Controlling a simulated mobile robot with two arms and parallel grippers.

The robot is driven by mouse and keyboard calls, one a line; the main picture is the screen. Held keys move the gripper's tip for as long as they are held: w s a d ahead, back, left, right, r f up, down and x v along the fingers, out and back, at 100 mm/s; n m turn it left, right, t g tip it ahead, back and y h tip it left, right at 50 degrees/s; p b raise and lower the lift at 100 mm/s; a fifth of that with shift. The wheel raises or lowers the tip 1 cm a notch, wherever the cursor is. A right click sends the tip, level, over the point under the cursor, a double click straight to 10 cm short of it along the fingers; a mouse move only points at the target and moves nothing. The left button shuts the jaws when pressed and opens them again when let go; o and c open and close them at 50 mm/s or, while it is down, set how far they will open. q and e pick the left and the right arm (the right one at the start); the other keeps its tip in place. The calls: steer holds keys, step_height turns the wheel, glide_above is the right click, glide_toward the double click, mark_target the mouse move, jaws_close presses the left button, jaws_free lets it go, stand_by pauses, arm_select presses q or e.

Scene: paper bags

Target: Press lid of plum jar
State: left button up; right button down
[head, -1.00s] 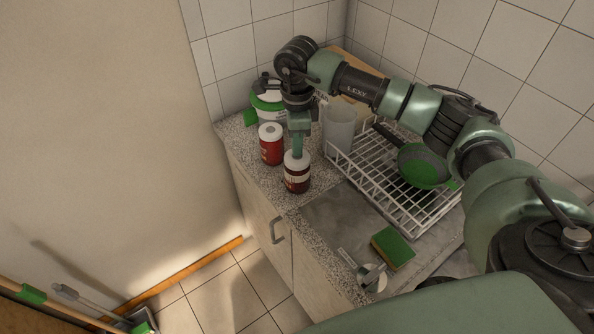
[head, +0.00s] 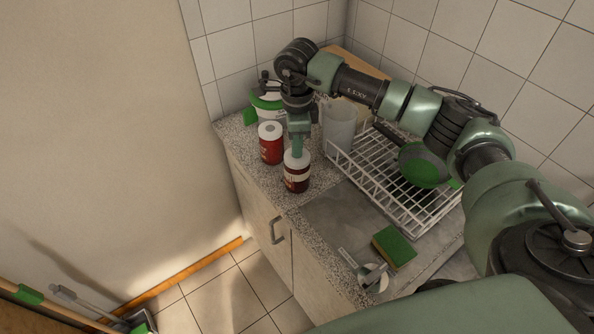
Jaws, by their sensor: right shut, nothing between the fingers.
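Two jars with white lids and red labels stand upright on the speckled counter (head: 236,136). The front jar (head: 296,182) has a darker, plum-coloured body and stands near the sink. The other jar (head: 270,150) is brighter red and stands behind it to the left. My right gripper (head: 297,153) points straight down over the front jar, shut and empty, with its fingertips at the white lid. Whether the tips touch or hover just above the lid is hard to tell. My left gripper is not in view.
A wire dish rack (head: 425,217) holding a green pan (head: 425,168) stands right of the jars. A clear container (head: 339,122) and a green-trimmed white canister (head: 266,103) stand behind. A green and yellow sponge (head: 394,246) lies by the sink.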

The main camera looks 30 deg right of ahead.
steer(key=shift+s+f, duration=0.1)
steer(key=shift+f, duration=0.15)
steer(key=shift+r, duration=0.15)
steer(key=shift+r+p, duration=0.4)
steer(key=shift+r, duration=0.75)
step_height(320, 180, up, 6)
steer(key=p, duration=0.3)
